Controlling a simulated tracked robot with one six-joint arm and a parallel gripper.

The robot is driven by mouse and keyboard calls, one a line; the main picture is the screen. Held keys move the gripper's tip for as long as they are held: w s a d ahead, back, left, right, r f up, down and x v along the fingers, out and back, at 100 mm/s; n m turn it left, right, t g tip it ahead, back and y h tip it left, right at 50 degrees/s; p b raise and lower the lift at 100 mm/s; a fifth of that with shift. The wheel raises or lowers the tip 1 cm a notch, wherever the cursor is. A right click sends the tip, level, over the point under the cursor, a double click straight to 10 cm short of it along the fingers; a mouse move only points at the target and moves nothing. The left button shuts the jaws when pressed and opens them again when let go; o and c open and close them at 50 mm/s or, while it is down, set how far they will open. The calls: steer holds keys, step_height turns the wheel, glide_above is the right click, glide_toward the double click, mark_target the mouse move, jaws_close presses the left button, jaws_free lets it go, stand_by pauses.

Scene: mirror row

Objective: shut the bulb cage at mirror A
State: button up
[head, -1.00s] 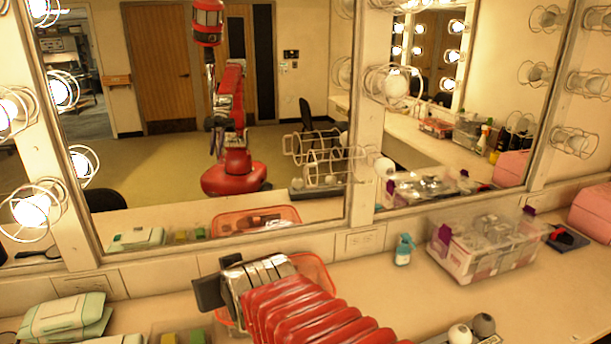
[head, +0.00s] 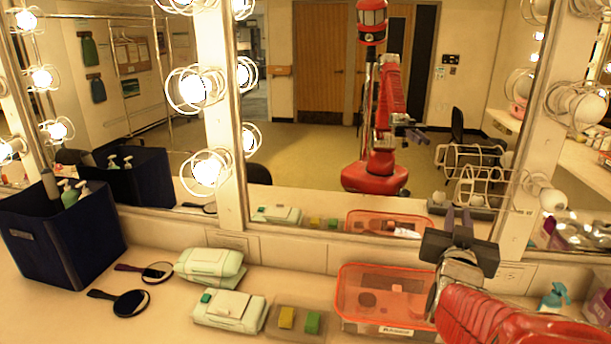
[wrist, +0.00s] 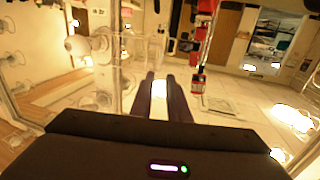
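An open wire bulb cage (head: 484,186) juts left from the post between two mirrors, over the mirror glass. A similar cage shape just above and left of it looks like its reflection. I cannot read a mirror label. My gripper (head: 458,218) is below and slightly left of the cage, fingers upward, with no contact visible. In the wrist view, my gripper's (wrist: 159,85) two dark fingers stand apart, with only a bright patch visible between them. Wire cage loops (wrist: 145,48) show beyond the fingers, to the upper left.
An orange bin (head: 385,268) stands on the counter left of my forearm. Green-and-white packs (head: 228,311), yellow and green sponges, black hand mirrors (head: 131,303) and a dark blue bin (head: 70,250) lie further left. A blue spray bottle (head: 553,297) stands at right.

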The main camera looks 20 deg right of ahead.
mark_target(458, 191)
stand_by(0.4)
steer(key=shift+x, duration=6.95)
steer(key=shift+s, duration=0.15)
steer(key=shift+c, duration=0.6)
jaws_close()
